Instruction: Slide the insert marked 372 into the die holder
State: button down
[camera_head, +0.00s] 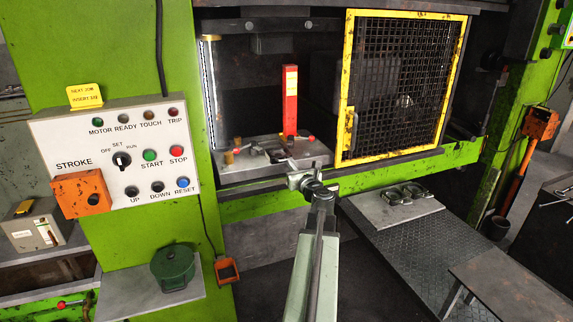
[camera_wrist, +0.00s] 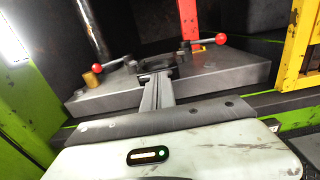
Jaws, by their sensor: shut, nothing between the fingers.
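The die holder (camera_head: 262,157) is a dark fitting on the grey press bed, with red-knobbed clamp levers at its sides. In the wrist view its dark curved part (camera_wrist: 182,70) lies just beyond my fingertips. My gripper (camera_wrist: 157,78) is shut and empty, pointing into the press at the holder's front; whether it touches cannot be told. Two dark ring-shaped pieces (camera_head: 404,193) lie on a grey plate right of the press opening. I cannot read 372 on any piece, nor tell whether an insert sits in the holder.
A red upright bar (camera_head: 290,100) stands behind the holder. A yellow-framed mesh guard (camera_head: 400,88) borders the opening on the right. A brass-coloured peg (camera_wrist: 91,80) stands on the bed at left. The control panel (camera_head: 115,155) is left, with a yellow job tag (camera_head: 84,95) above.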

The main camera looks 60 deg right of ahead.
aim_at(283, 157)
jog(key=x, duration=0.8)
jog(key=shift+w, duration=0.35)
jog(key=shift+a, duration=0.1)
jog(key=shift+s, duration=0.1)
jog(key=shift+s+a, duration=0.25)
jog(key=shift+a, duration=0.05)
jog(key=v, duration=1.3)
jog(key=shift+s, duration=0.2)
